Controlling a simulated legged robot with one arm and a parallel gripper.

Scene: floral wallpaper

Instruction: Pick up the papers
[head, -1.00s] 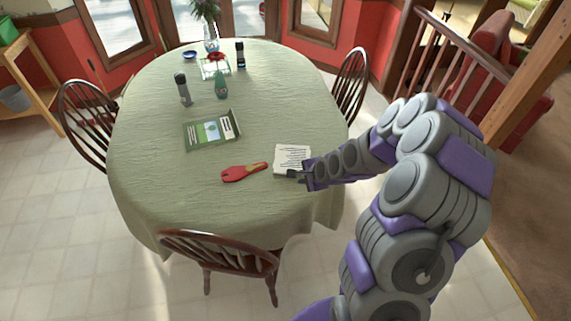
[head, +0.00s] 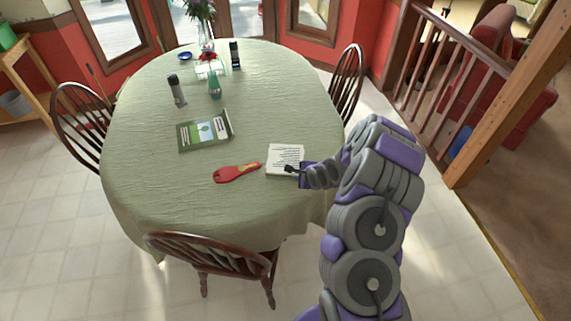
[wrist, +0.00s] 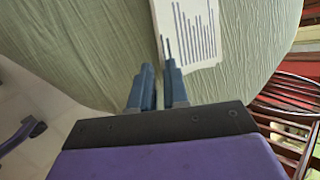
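The papers (head: 285,158), a small white sheet or stack with dark lines of print, lie flat on the green-clothed table (head: 240,115) near its right front edge. They also show at the top of the wrist view (wrist: 190,30). My gripper (head: 288,168) is at their lower right edge, with its fingertips over or against them; contact is unclear. In the wrist view, my gripper (wrist: 158,66) has its two fingers a little apart with nothing visible between them. The right fingertip overlaps the papers' lower left corner, and the left fingertip is over bare cloth.
A red paddle-like object (head: 236,172) lies just left of the papers. Chairs (head: 215,262) surround the table.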

